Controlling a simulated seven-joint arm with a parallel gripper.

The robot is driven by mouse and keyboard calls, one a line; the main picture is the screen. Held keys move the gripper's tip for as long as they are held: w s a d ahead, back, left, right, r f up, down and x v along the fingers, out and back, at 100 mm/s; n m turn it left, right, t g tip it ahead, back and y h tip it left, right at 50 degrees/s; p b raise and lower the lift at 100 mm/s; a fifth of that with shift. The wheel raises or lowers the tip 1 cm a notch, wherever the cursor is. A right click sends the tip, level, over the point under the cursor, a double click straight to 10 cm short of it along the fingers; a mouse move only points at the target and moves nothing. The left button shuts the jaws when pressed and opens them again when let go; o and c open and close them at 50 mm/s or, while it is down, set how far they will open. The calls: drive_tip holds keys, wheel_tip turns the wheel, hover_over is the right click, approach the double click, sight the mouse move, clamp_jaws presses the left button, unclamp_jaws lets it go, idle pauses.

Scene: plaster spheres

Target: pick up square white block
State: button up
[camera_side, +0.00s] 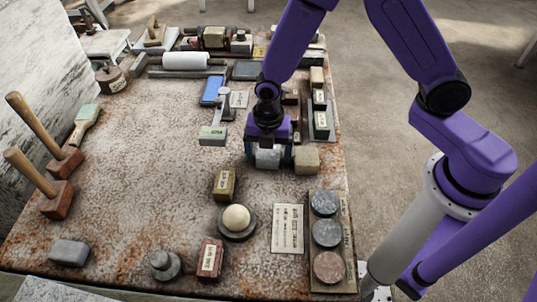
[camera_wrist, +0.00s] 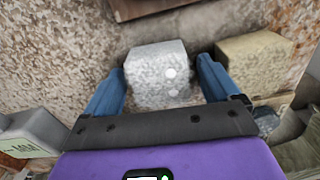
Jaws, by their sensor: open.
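The square white block (camera_wrist: 158,72) lies on the worktop between the two blue fingers of my gripper (camera_wrist: 162,88) in the wrist view. A small gap shows on each side of it, so the fingers are open around it. In the side view the white block (camera_side: 267,157) shows between the fingertips of my gripper (camera_side: 268,158), low at the table surface. Part of the block is hidden by my gripper in the side view.
A tan block (camera_side: 306,160) stands close on the right of my gripper; it also shows in the wrist view (camera_wrist: 254,62). A grey-green labelled block (camera_side: 212,135) is to the left. A yellowish labelled block (camera_side: 224,183) and a pale sphere on a round base (camera_side: 237,218) are nearer the front.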

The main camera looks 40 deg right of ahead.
drive_tip(key=shift+f, duration=0.1)
drive_tip(key=c, duration=1.3)
drive_tip(key=shift+r, duration=0.75)
drive_tip(key=s+d+r, duration=0.6)
drive_tip(key=s+r, duration=0.6)
drive_tip(key=w+d+f, duration=0.1)
drive_tip(key=w+d, duration=0.3)
drive_tip(key=w, duration=0.7)
drive_tip(key=w+d+f, duration=0.1)
drive_tip(key=w+d, duration=0.3)
drive_tip(key=w, duration=0.7)
drive_tip(key=shift+f, duration=0.15)
